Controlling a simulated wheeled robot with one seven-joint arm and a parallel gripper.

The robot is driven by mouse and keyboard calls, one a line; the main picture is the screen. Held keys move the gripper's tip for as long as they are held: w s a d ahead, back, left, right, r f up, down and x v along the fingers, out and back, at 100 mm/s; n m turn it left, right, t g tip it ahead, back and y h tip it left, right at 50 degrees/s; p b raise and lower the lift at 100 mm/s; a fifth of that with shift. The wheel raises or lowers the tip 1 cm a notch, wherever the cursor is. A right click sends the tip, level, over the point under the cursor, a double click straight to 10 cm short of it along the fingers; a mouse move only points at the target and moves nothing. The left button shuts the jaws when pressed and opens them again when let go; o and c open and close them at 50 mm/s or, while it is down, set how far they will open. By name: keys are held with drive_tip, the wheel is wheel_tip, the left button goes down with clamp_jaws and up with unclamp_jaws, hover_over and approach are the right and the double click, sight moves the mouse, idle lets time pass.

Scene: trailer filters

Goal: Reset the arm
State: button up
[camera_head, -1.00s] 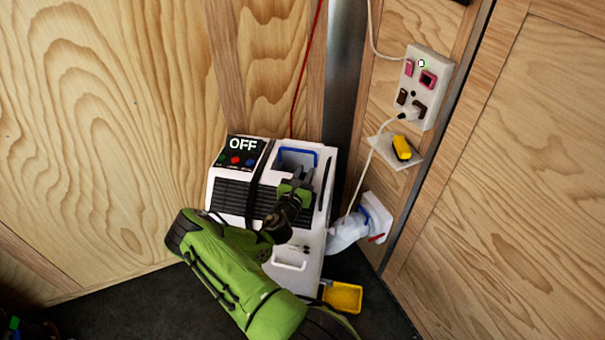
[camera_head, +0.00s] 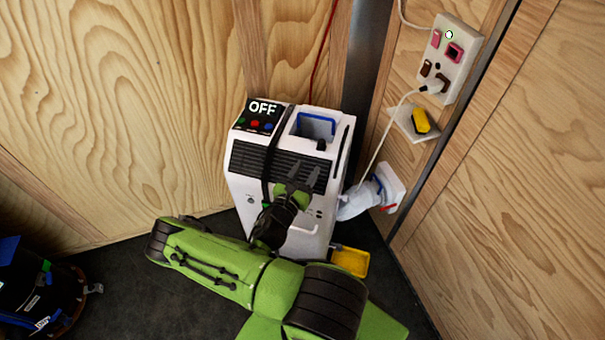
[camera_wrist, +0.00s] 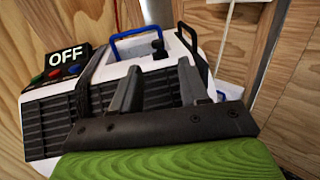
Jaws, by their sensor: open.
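My green arm reaches across the lower middle of the head view. My gripper (camera_head: 303,178) is in front of the white machine's black front grille, with its fingers pointing up. In the wrist view my gripper (camera_wrist: 158,85) shows two grey fingers spread apart with nothing between them. The white machine (camera_head: 325,185) stands upright in the corner, with an OFF label on its dark panel (camera_head: 259,117) and a blue-rimmed opening (camera_head: 316,127) in its top. The wrist view shows the blue rim (camera_wrist: 140,36) just beyond the fingertips. I cannot tell whether the gripper touches the machine.
A yellow tray (camera_head: 350,262) lies on the dark floor right of the machine. A white hose (camera_head: 356,203) joins a wall fitting. A socket panel (camera_head: 449,60) and a shelf with a yellow item (camera_head: 420,121) are on the right wall. A dark blue-black object (camera_head: 40,290) stands lower left.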

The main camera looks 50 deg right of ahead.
drive_tip(key=v, duration=0.2)
drive_tip(key=shift+s+a, duration=0.1)
drive_tip(key=shift+a, duration=0.2)
drive_tip(key=s+a+r+m+y+p, duration=0.3)
drive_tip(key=a+r+m+y, duration=0.2)
drive_tip(key=r, duration=0.7)
drive_tip(key=s+a+r+m+y+p, duration=0.3)
drive_tip(key=a+r+m+y, duration=0.3)
drive_tip(key=a+r+m, duration=0.3)
drive_tip(key=s+a+r+m+t+y+p, duration=0.1)
drive_tip(key=s+a+r+m+y+p, duration=0.3)
drive_tip(key=a+r, duration=0.8)
wheel_tip(320, 180, up, 3)
drive_tip(key=m+y, duration=0.2)
drive_tip(key=shift+a+m, duration=0.3)
drive_tip(key=shift+m, duration=0.1)
